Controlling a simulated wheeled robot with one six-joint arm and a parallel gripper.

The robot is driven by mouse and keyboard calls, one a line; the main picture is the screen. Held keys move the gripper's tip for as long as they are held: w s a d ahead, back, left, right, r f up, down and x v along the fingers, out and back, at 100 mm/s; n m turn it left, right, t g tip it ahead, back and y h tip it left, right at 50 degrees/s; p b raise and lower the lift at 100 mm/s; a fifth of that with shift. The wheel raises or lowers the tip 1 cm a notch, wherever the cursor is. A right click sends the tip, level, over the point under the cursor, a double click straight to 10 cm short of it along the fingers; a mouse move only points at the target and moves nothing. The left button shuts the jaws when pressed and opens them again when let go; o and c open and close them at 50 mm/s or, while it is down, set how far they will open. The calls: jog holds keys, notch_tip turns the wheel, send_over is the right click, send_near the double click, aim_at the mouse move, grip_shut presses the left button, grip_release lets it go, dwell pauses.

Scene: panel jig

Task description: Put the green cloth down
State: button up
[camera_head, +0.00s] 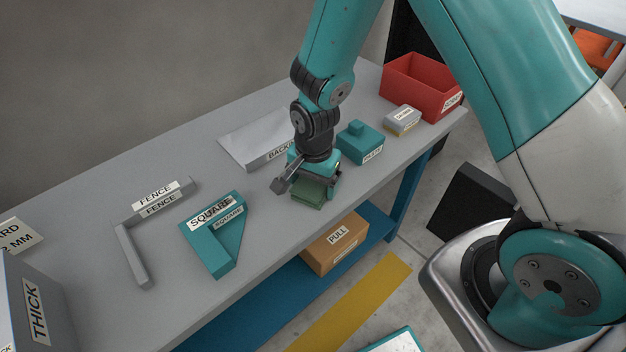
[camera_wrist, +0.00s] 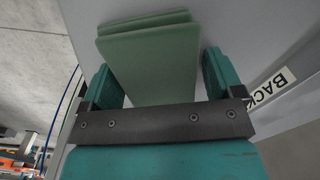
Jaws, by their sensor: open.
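The green cloth (camera_head: 308,198) is a folded pale green pad lying on the grey bench near its front edge. In the wrist view the cloth (camera_wrist: 152,60) shows as stacked flat layers between the two teal fingers. My gripper (camera_head: 314,190) is right above and around the cloth, pointing down. Its fingers (camera_wrist: 163,85) are open, with a gap visible on each side of the cloth. Part of the cloth is hidden under the gripper in the head view.
Near the gripper are a backing board (camera_head: 245,139) and a teal knobbed block (camera_head: 359,143). A grey-yellow block (camera_head: 402,121) and red bin (camera_head: 422,88) stand farther right. A teal square (camera_head: 213,245) and L-shaped fence (camera_head: 130,240) lie left. An orange PULL box (camera_head: 333,246) sits below.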

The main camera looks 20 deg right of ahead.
jog(key=shift+s+d+f, duration=0.3)
jog(key=shift+s+f, duration=0.15)
jog(key=shift+f, duration=0.15)
notch_tip(320, 180, up, 13)
jog(key=s+a+r+n+y, duration=0.2)
jog(key=s+r+n, duration=0.5)
jog(key=s+n, duration=0.1)
jog(key=s+a+r+n+y+p, duration=0.1)
jog(key=s+a+r+n+y, duration=0.1)
jog(key=s+r+n, duration=0.6)
jog(key=shift+s+a+r+n, duration=0.3)
jog(key=shift+s+n, duration=0.1)
jog(key=shift+s, duration=0.45)
